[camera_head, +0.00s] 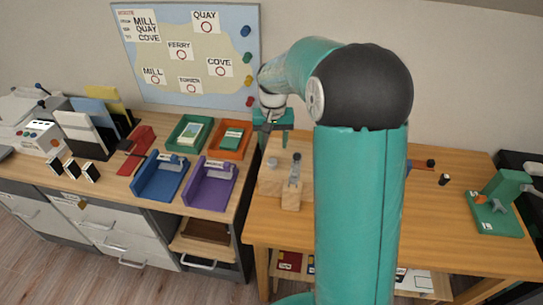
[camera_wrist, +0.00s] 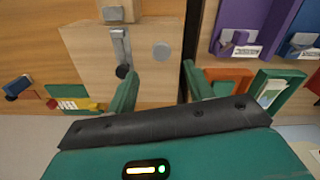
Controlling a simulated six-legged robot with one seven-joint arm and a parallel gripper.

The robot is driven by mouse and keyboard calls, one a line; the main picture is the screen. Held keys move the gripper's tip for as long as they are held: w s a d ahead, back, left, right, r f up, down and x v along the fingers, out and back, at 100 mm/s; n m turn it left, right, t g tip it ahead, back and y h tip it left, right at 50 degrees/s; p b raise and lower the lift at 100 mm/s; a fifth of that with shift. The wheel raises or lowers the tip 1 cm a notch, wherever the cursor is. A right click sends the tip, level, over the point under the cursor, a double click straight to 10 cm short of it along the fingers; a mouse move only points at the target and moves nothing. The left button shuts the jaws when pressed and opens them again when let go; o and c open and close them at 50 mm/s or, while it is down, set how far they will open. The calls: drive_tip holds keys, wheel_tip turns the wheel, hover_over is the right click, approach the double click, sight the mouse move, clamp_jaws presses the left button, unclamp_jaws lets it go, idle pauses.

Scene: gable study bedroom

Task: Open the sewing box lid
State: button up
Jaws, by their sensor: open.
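A pale wooden box-like piece (camera_head: 271,180) stands at the left end of the right-hand table; I take it to be the sewing box. A grey lever with a dark knob (camera_head: 295,168) and a grey round knob (camera_head: 271,162) are on its top. The same wooden piece fills the upper left of the wrist view (camera_wrist: 90,50), with the lever (camera_wrist: 120,48) and grey disc (camera_wrist: 161,52). I cannot make out a lid seam. My gripper (camera_head: 271,126) is beyond the box, towards the wall. In the wrist view its fingers (camera_wrist: 161,75) are apart, with nothing between them.
Left of the box is a desk with green (camera_head: 187,134) and orange (camera_head: 230,139) trays and blue (camera_head: 160,178) and purple (camera_head: 209,183) holders. A gap separates desk and table. A map board (camera_head: 190,55) hangs behind. A green tool (camera_head: 497,203) stands far right. My arm hides mid-table.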

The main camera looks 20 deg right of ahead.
sight(272, 161)
wheel_tip(272, 161, down, 7)
drive_tip(key=shift+a+f, duration=0.1)
drive_tip(key=shift+c, duration=0.2)
clamp_jaws()
